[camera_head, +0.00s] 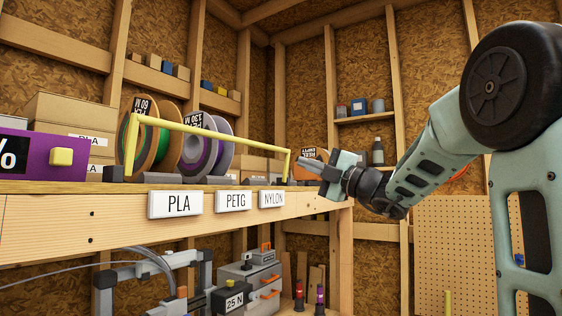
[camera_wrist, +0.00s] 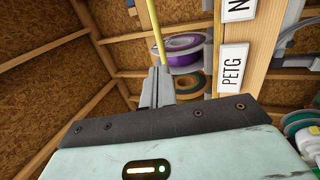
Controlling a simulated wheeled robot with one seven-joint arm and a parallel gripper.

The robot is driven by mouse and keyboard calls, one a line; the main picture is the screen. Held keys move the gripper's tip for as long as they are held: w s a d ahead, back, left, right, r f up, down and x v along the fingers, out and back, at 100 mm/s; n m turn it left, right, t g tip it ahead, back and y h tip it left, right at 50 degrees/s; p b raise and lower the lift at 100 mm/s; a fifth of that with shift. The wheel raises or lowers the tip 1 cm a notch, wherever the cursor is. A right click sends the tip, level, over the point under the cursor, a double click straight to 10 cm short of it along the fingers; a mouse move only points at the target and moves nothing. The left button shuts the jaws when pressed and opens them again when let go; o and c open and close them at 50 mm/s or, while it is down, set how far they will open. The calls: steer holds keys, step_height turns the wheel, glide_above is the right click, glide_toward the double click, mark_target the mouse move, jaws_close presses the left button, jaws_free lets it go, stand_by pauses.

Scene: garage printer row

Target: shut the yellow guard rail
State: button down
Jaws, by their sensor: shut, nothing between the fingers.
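The yellow guard rail (camera_head: 205,135) is a thin bar between two short posts, running along the front of the shelf. It stands up in front of the spools, with its left post (camera_head: 131,148) and right post (camera_head: 287,167) rising from the shelf edge. My gripper (camera_head: 308,167) is shut and empty, at the right end of the rail, near the right post. In the wrist view the shut fingers (camera_wrist: 157,84) point along the yellow bar (camera_wrist: 156,32), which appears just beyond their tips. I cannot tell whether they touch it.
Spools (camera_head: 148,138) stand on the wooden shelf (camera_head: 60,217) behind the rail. Labels for PLA (camera_head: 175,204), PETG (camera_head: 236,202) and NYLON (camera_head: 272,199) hang on its front. A grey toolbox (camera_head: 249,287) is below.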

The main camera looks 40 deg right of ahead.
mark_target(258, 145)
steer(key=p+x, duration=0.6)
steer(key=x, duration=0.6)
steer(key=shift+r+p, duration=0.25)
steer(key=shift+p, duration=0.1)
steer(key=shift+w+a+r+p, duration=0.1)
steer(key=shift+w+a+p, duration=0.15)
steer(key=shift+w, duration=0.4)
steer(key=shift+b+x, duration=0.65)
steer(key=shift+x, duration=0.2)
steer(key=shift+r, duration=0.1)
steer(key=shift+s, duration=0.1)
